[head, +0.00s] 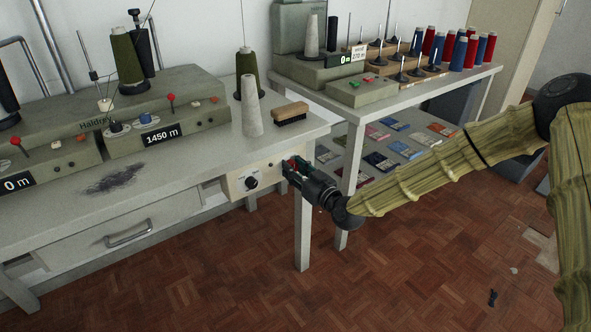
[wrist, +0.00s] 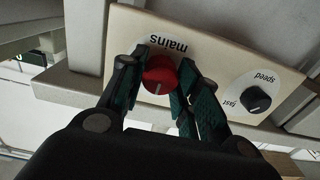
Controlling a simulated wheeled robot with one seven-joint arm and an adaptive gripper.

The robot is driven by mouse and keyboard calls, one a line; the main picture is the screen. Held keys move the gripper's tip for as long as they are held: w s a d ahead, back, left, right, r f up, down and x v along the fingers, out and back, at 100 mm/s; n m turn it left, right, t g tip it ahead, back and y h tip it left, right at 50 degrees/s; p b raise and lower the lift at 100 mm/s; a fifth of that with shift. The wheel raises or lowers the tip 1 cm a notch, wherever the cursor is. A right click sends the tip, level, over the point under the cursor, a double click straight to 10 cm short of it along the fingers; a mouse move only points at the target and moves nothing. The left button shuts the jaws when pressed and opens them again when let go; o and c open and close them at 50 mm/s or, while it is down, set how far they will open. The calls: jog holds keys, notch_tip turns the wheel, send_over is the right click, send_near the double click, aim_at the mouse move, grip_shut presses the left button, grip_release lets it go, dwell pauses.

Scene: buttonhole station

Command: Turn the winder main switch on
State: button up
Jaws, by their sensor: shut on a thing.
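The main switch is a red knob (wrist: 159,72) under an upside-down label "mains" on a cream panel (wrist: 225,60). A white line on the knob points toward the bottom of the wrist view. My gripper (wrist: 163,78) is shut on the knob, with a green-padded finger on each side of it. In the head view my gripper (head: 296,170) reaches the panel (head: 268,170) under the table's right front corner, and its fingers mostly hide the knob there.
A black speed knob (head: 251,182) sits on the same panel, left of my gripper in the head view. The worktable (head: 200,150) above carries winders, a grey cone (head: 252,108) and a brush (head: 290,113). A table leg (head: 303,230) stands just below my gripper. The floor at the right is mostly open.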

jog(key=m, duration=0.4)
jog(key=shift+m, duration=0.3)
jog(key=m, duration=0.4)
jog(key=shift+w+m, duration=0.1)
jog(key=shift+m, duration=0.3)
jog(key=o, duration=1)
jog(key=shift+d, duration=0.1)
jog(key=shift+o, duration=0.3)
jog(key=v, duration=1.2)
